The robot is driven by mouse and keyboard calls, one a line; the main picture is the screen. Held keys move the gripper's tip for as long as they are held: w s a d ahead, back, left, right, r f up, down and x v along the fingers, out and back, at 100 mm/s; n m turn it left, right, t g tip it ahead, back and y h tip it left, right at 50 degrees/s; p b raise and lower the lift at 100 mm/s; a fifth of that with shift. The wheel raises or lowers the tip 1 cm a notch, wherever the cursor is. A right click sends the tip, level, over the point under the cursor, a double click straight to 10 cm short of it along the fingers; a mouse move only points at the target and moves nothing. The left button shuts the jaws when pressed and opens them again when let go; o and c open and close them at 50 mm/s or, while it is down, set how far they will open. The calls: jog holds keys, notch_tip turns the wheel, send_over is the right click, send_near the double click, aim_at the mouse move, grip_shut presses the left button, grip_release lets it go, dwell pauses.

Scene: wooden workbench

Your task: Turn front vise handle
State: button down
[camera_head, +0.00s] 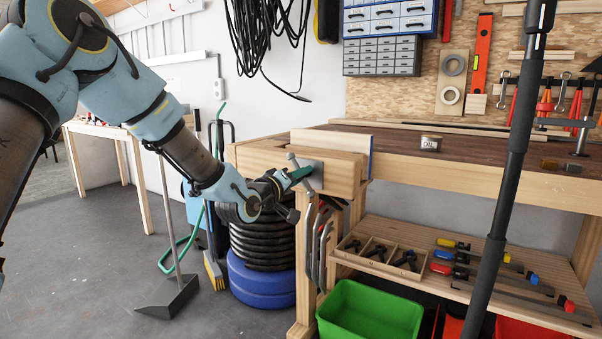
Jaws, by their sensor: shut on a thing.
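The front vise (330,166) is a wooden jaw block at the left end of the workbench (480,167). Its grey metal handle (306,182) is a bar that stands tilted in front of the jaw face, with its upper end to the left. My gripper (298,175) reaches in from the left and is shut on the handle near its middle. Green finger parts show beside the bar. The fingertips are small in the picture and partly hidden by the handle.
A small oil tin (431,143) stands on the bench top. Clamps (318,245) hang below the vise. A green bin (370,312) sits under the shelf. A dark pole crosses the right side.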

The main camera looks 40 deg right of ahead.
jog(key=shift+f+n, duration=0.1)
jog(key=shift+n, duration=0.5)
jog(key=c, duration=0.6)
grip_release()
jog(key=shift+a, duration=0.1)
jog(key=v, duration=1)
jog(key=shift+s+a+p, duration=0.15)
jog(key=shift+a+p, duration=0.15)
jog(key=shift+p, duration=0.05)
